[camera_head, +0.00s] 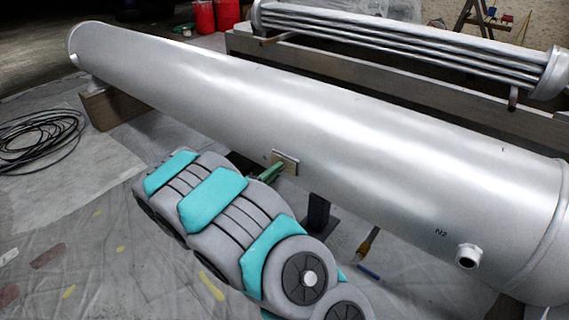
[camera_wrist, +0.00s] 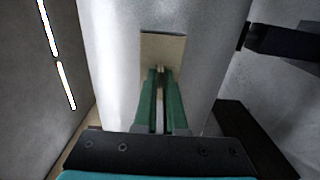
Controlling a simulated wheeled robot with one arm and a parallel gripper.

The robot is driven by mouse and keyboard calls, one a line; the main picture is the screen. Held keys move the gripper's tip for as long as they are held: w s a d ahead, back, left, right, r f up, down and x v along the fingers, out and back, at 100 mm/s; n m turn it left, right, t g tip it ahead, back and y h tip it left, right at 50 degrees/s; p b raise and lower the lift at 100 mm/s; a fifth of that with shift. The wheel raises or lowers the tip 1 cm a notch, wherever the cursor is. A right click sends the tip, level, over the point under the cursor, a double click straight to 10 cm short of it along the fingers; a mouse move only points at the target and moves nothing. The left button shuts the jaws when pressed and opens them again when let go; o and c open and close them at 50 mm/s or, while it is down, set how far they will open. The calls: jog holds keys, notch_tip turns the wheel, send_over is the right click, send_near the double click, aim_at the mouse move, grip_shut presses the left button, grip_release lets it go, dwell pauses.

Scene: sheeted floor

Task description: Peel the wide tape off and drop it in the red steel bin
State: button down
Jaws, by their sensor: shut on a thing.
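The wide tape (camera_head: 285,162) is a small beige patch on the lower side of a long silver cylinder (camera_head: 330,130). In the wrist view the tape (camera_wrist: 162,46) lies on the grey curved surface, straight ahead of my gripper. My gripper (camera_head: 274,171) has green fingers that reach the tape's lower part. In the wrist view the fingers (camera_wrist: 160,75) are close together, with a thin bit of the tape between their tips. Most of the tape appears flat on the cylinder. Red containers (camera_head: 204,16) stand at the far back; I cannot tell which is the red steel bin.
A tube bundle (camera_head: 410,40) lies on a beam behind the cylinder. A wooden block (camera_head: 108,106) supports the cylinder's far end. A black cable coil (camera_head: 38,138) lies on the sheeted floor at left. A brush (camera_head: 367,244) and scraps lie nearby. A nozzle (camera_head: 468,255) sticks out at right.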

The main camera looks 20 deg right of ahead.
jog(key=shift+s+a+p, duration=0.35)
jog(key=shift+a, duration=0.15)
jog(key=shift+s+a, duration=0.25)
jog(key=shift+a, duration=0.05)
jog(key=shift+s+a+p, duration=0.15)
jog(key=shift+a+p, duration=0.1)
jog(key=shift+p, duration=0.2)
jog(key=shift+s+a, duration=0.2)
jog(key=shift+a, duration=0.1)
jog(key=shift+s+a+p, duration=0.4)
jog(key=shift+a+p, duration=0.05)
jog(key=shift+p, duration=0.2)
jog(key=p+v, duration=0.2)
jog(key=v, duration=0.2)
jog(key=shift+p, duration=0.4)
dwell(0.3)
